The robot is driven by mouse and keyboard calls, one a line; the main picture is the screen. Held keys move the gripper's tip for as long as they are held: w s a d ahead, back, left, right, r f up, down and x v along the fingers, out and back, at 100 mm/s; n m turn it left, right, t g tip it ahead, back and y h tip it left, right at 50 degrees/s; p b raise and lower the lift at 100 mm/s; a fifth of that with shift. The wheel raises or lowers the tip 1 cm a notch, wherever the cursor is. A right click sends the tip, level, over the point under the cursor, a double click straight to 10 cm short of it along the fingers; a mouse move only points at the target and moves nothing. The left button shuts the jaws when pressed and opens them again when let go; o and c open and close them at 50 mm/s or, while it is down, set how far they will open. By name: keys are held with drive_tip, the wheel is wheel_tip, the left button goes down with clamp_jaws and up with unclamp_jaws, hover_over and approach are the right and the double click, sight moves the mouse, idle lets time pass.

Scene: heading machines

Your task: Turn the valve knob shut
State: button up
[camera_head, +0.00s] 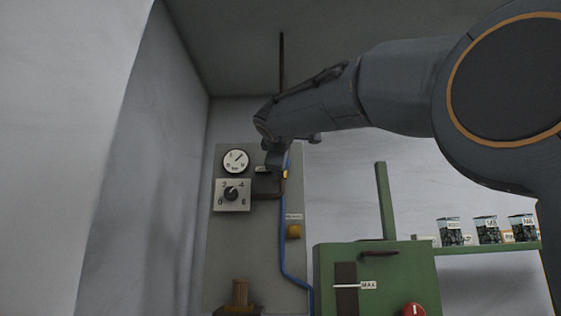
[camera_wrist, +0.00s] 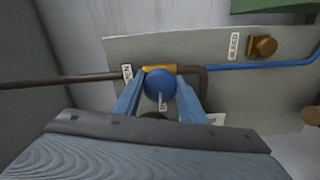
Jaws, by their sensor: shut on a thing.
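The valve knob is a round blue knob (camera_wrist: 157,83) on a brass valve body (camera_wrist: 182,68) in the brown pipe. A pale pointer or tag shows at the knob's lower edge. My gripper (camera_wrist: 160,88) has one finger on each side of the knob and is shut on it. In the head view my gripper (camera_head: 275,160) is at the right part of the grey panel (camera_head: 220,260), below the arm's end. It hides the knob there; only a bit of brass (camera_head: 285,174) shows.
A round gauge (camera_head: 236,161) and a selector dial (camera_head: 232,195) sit left of my gripper. A brass bleed knob (camera_head: 294,231) is below it, beside a blue tube (camera_head: 282,245). A green machine (camera_head: 335,262) stands lower right, with jars (camera_head: 487,230) on a shelf.

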drive_tip(key=shift+n, duration=0.3)
drive_tip(key=o, duration=1)
drive_tip(key=shift+s, duration=0.1)
drive_tip(key=s+b, duration=0.4)
drive_tip(key=s, duration=0.3)
drive_tip(key=shift+s+a, duration=0.2)
drive_tip(key=shift+s, duration=0.1)
